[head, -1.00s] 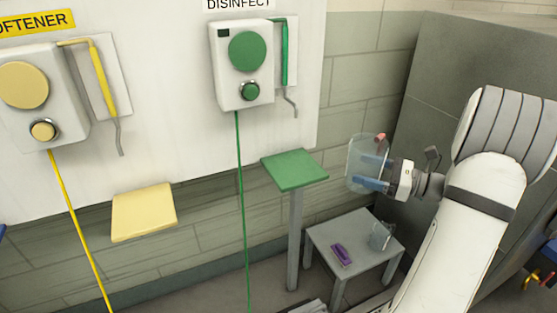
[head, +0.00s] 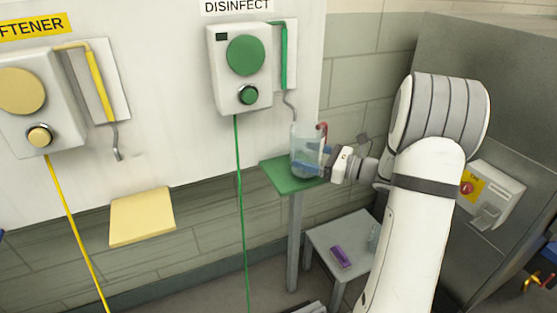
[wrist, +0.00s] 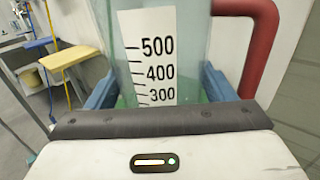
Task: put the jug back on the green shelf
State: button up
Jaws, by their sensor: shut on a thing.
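The clear jug (head: 304,146) with a red handle is upright at the green shelf (head: 276,178), over its right part. I cannot tell whether its base touches the shelf. My gripper (head: 312,168) reaches in from the right and is shut on the jug, its blue fingers on either side. In the wrist view the jug (wrist: 150,60) fills the middle, with a white scale marked 300 to 500 and the red handle (wrist: 262,40) at right. Green shows low behind the jug there.
The green disinfect dispenser (head: 240,70) hangs above the shelf, its grey spout just above the jug. A yellow shelf (head: 142,216) is at left. A grey table (head: 325,240) with a purple object (head: 340,256) stands below right. A grey cabinet is at right.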

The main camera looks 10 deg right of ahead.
jog(key=w+a, duration=0.1)
jog(key=w+a+f, duration=0.1)
jog(key=shift+a, duration=0.4)
jog(key=shift+d+f, duration=0.15)
jog(key=shift+f, duration=0.15)
jog(key=shift+f, duration=0.2)
jog(key=o, duration=1.3)
jog(key=shift+c, duration=0.2)
